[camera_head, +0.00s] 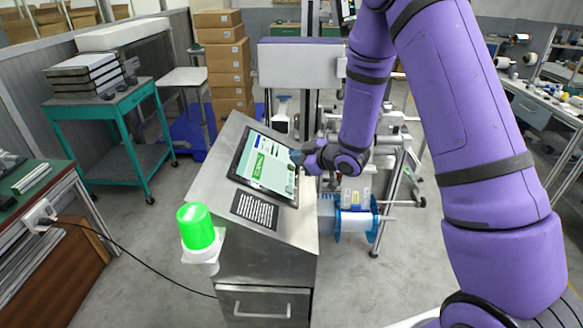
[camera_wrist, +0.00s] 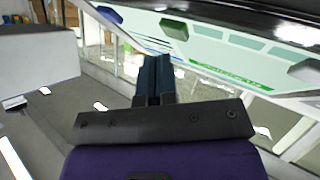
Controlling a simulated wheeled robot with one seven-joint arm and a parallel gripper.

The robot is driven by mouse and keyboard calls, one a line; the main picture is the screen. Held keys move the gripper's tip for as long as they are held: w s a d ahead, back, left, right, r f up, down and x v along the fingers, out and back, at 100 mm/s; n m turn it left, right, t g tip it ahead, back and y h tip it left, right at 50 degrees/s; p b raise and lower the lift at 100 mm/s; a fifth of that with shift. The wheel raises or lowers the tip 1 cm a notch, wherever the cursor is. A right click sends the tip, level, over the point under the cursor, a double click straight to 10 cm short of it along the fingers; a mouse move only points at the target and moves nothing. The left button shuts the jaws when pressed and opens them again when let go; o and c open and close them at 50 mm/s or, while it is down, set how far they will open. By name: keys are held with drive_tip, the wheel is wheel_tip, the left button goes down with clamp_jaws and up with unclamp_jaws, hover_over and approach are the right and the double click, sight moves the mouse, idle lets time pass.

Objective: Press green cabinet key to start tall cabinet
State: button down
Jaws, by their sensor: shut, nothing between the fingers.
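The grey metal cabinet (camera_head: 265,245) stands in the middle of the head view, with a tilted touch screen (camera_head: 283,186) on its sloped top. A bright green patch (camera_head: 259,165) with text shows on the screen. In the wrist view, a raised green key (camera_wrist: 174,28) stands out from the panel (camera_wrist: 225,54), with a blue key (camera_wrist: 110,14) to its left and a grey key (camera_wrist: 306,70) to its right. My gripper (camera_head: 297,157) is shut and empty at the screen's right edge. Its fingertips in the wrist view (camera_wrist: 154,60) appear just below the green key; contact cannot be told.
A glowing green lamp (camera_head: 196,228) sits on the cabinet's left side. A blue-rimmed reel (camera_head: 355,222) is on the machine at right. A teal cart (camera_head: 115,110) and stacked boxes (camera_head: 225,65) stand behind. A black cable crosses the floor at left.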

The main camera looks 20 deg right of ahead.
drive_tip(key=shift+r, duration=0.1)
drive_tip(key=shift+s+d+r, duration=0.15)
drive_tip(key=shift+d+r, duration=0.25)
drive_tip(key=shift+r, duration=0.3)
drive_tip(key=shift+s+d+r, duration=0.1)
drive_tip(key=shift+d+r, duration=0.3)
drive_tip(key=shift+r, duration=0.3)
drive_tip(key=shift+s+d+r, duration=0.15)
drive_tip(key=shift+d+r, duration=0.25)
drive_tip(key=shift+r, duration=0.3)
drive_tip(key=s+d+r+m+h, duration=0.4)
drive_tip(key=s+r, duration=0.2)
drive_tip(key=r, duration=0.3)
drive_tip(key=s+d+r+m+h, duration=0.3)
drive_tip(key=s+d+r+h, duration=0.15)
drive_tip(key=r, duration=0.45)
drive_tip(key=s+a+r+m+g, duration=0.1)
drive_tip(key=s+r+m+g, duration=0.1)
drive_tip(key=s, duration=1.1)
drive_tip(key=s+a+r+m+g, duration=0.1)
drive_tip(key=s+r+m+g, duration=0.1)
drive_tip(key=s, duration=1.1)
drive_tip(key=shift+a+r+m+g, duration=0.15)
drive_tip(key=shift+r+m+g, duration=0.25)
drive_tip(key=shift+g, duration=0.3)
drive_tip(key=shift+s, duration=0.1)
